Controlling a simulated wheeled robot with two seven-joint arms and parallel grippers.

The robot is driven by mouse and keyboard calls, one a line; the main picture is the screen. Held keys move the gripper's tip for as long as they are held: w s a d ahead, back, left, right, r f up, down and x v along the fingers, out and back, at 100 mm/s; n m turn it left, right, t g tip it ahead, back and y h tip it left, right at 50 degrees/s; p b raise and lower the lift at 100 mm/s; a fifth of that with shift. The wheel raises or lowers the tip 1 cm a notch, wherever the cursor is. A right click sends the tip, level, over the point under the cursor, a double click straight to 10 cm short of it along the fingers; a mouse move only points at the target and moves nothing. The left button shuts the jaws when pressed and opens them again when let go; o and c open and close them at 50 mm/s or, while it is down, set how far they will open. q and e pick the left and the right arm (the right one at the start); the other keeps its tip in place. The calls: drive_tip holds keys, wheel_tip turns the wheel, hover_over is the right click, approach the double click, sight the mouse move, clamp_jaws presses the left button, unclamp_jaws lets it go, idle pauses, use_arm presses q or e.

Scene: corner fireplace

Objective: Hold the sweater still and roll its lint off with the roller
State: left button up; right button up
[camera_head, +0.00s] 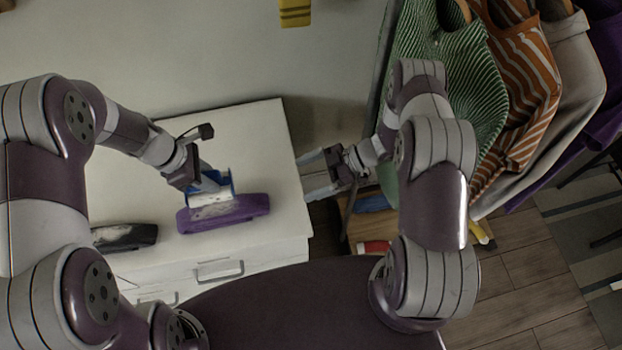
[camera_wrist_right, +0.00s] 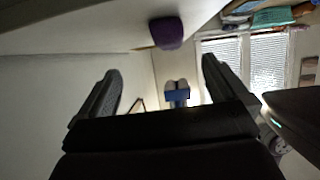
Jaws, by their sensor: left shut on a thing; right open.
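A folded purple piece (camera_head: 240,208), seemingly the sweater, lies near the front of the white cabinet top, with a pale grey patch on it. A blue and white thing (camera_head: 224,182), likely the roller, is at its back edge; whether it touches the purple piece is unclear. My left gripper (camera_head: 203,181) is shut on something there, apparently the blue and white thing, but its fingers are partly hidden. My right gripper (camera_head: 317,181) is open and empty, just off the cabinet's right edge. Its spread fingers show in the right wrist view (camera_wrist_right: 160,88), apart from the purple piece (camera_wrist_right: 166,32).
A black and grey object (camera_head: 125,237) lies left of the purple piece on the cabinet top (camera_head: 262,130). The back of the top is clear. Clothes hang at the right, including a green striped garment (camera_head: 460,75). A wooden box (camera_head: 368,225) stands low beside the cabinet.

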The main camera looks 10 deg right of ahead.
approach(244, 207)
drive_tip(key=f, duration=0.1)
drive_tip(key=w+a+f, duration=0.1)
drive_tip(key=f, duration=0.1)
drive_tip(key=a+f, duration=0.1)
drive_tip(key=f, duration=0.1)
drive_tip(key=shift+w+a+f, duration=0.2)
drive_tip(key=shift+w, duration=0.15)
drive_tip(key=c, duration=1.3)
drive_tip(key=shift+c, duration=0.2)
